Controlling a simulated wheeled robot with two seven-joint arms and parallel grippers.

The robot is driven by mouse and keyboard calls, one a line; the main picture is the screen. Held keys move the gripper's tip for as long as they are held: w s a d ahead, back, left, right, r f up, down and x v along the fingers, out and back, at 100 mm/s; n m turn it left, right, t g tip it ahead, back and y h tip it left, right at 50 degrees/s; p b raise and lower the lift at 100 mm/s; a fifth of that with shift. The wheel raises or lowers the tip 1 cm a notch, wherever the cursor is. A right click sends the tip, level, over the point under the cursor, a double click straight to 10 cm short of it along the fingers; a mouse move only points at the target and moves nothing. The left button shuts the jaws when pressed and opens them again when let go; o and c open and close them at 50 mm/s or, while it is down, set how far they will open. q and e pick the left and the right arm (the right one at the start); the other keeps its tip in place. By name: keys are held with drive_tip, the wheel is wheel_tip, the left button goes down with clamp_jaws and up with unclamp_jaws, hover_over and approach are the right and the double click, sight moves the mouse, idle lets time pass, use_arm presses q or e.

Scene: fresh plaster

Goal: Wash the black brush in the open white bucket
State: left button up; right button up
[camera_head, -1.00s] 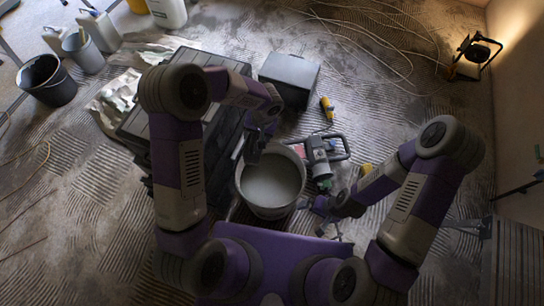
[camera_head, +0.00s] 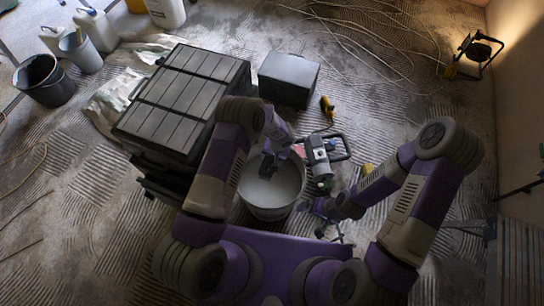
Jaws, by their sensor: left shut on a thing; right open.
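The open white bucket (camera_head: 272,196) stands on the floor just in front of me, with pale grey liquid inside. My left gripper (camera_head: 268,168) is over the bucket's far part, pointing down. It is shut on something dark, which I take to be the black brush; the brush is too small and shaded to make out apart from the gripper. I cannot tell whether it touches the liquid. My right gripper (camera_head: 322,208) is open and empty, low to the right of the bucket.
A large black toolbox (camera_head: 190,95) stands left of the bucket, with a smaller black box (camera_head: 289,77) behind. A grey power tool (camera_head: 320,160) lies close at the bucket's right. A black bucket (camera_head: 45,82) and white canisters (camera_head: 97,30) are far left. Cables cross the floor at the back.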

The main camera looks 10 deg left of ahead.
use_arm(q)
wheel_tip(320, 180, down, 20)
drive_tip(key=b, duration=0.5)
idle(0.3)
drive_tip(key=shift+d+r, duration=0.1)
